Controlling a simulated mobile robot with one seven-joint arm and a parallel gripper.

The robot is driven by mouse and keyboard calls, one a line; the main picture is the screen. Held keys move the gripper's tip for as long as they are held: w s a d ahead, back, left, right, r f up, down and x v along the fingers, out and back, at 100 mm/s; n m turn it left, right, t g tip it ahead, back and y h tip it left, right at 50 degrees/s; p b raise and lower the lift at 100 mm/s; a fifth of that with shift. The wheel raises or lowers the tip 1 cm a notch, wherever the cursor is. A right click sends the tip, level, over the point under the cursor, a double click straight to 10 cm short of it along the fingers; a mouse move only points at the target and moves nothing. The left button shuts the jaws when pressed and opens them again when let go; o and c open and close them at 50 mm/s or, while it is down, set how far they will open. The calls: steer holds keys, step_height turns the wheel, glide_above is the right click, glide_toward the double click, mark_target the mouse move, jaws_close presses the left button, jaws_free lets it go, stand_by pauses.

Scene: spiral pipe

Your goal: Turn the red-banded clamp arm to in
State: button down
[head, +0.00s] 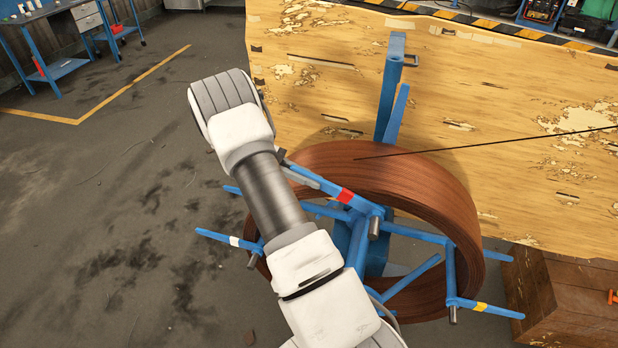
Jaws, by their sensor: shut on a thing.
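The red-banded clamp arm (362,206) is a blue bar with a red band, on the upper left of a blue reel stand. It slants from the stand's centre side up and left across the front of a brown coil of pipe (420,180). Its outer end runs to my gripper (284,158), which is mostly hidden behind my own white and grey arm. Only a small dark and grey part of the gripper shows beside the bar. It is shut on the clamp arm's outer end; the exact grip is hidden.
A white-banded arm (222,237) sticks out left and a yellow-banded arm (490,308) lower right. A blue post (389,85) rises above the coil. A worn wooden board (540,130) stands behind, with a brown crate (575,300) at right. Open floor (120,200) lies left.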

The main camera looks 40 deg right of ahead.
steer(key=shift+f, duration=0.1)
steer(key=c, duration=0.9)
jaws_free()
steer(key=shift+w+a, duration=0.1)
steer(key=b+v, duration=0.2)
steer(key=v, duration=1)
